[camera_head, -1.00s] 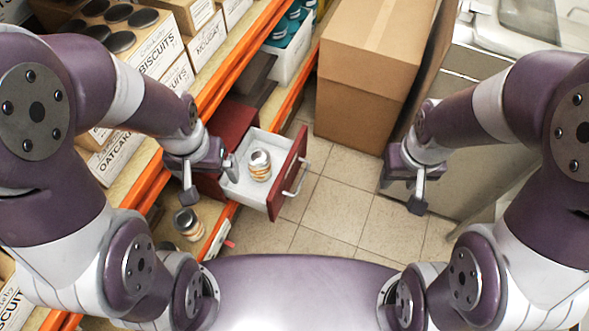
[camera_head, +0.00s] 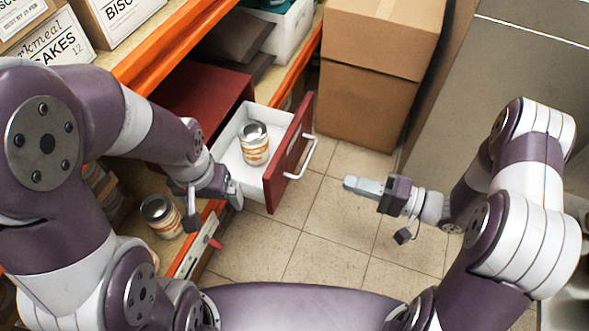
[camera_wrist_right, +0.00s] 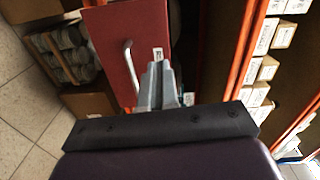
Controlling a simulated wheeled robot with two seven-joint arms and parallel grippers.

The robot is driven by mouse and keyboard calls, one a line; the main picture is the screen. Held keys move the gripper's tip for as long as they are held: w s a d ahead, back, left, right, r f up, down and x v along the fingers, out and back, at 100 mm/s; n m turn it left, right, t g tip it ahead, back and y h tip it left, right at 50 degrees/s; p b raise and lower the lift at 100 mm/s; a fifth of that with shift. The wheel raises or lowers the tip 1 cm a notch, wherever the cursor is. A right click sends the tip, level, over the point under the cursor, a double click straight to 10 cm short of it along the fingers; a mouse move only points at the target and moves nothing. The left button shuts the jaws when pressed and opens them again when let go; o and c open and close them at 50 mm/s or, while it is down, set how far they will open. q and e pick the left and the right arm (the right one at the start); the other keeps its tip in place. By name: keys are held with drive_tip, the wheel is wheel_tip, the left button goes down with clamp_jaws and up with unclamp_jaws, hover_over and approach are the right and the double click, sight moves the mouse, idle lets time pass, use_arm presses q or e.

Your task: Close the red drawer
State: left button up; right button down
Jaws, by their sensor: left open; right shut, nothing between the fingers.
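The red drawer (camera_head: 290,158) is pulled out of its red cabinet (camera_head: 200,92) on the shelf. Its white inside shows, and a jar with a silvery lid (camera_head: 254,145) stands in it. A pale bar handle (camera_head: 304,160) is on the drawer's front. My right gripper (camera_head: 350,184) is shut and empty, to the right of the drawer front and apart from it, pointing left. In the right wrist view the red front (camera_wrist_right: 135,45) lies beyond the shut fingers (camera_wrist_right: 157,72). My left gripper (camera_head: 213,208) is open and empty beside the drawer's near left side; contact there is unclear.
Another jar (camera_head: 160,214) stands on the lower shelf at left. Large cardboard boxes (camera_head: 368,95) stand on the floor behind the drawer. A white crate (camera_head: 290,35) is on the shelf. Tiled floor (camera_head: 330,240) is clear right of the drawer.

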sight(281, 158)
drive_tip(key=shift+m, duration=0.4)
drive_tip(key=b+x, duration=0.1)
drive_tip(key=x, duration=0.3)
drive_tip(key=b+x, duration=0.1)
drive_tip(key=x, duration=0.4)
drive_tip(key=r+b+x, duration=0.1)
drive_tip(key=x, duration=0.3)
drive_tip(key=shift+w+a, duration=0.2)
drive_tip(key=shift+a, duration=0.15)
use_arm(q)
wheel_tip(281, 158, down, 3)
drive_tip(key=shift+f, duration=0.2)
use_arm(e)
drive_tip(key=shift+a, duration=0.1)
drive_tip(key=shift+w+a, duration=0.1)
drive_tip(key=shift+a, duration=0.1)
use_arm(q)
drive_tip(key=r+p, duration=0.2)
drive_tip(key=shift+d+r, duration=0.3)
drive_tip(key=shift+r, duration=0.05)
use_arm(e)
drive_tip(key=x, duration=1.5)
drive_tip(key=shift+a+r, duration=0.25)
drive_tip(key=shift+r, duration=0.15)
drive_tip(key=shift+w+y, duration=0.15)
drive_tip(key=shift+y, duration=0.15)
use_arm(q)
drive_tip(key=shift+r, duration=0.1)
use_arm(e)
drive_tip(key=shift+r, duration=0.1)
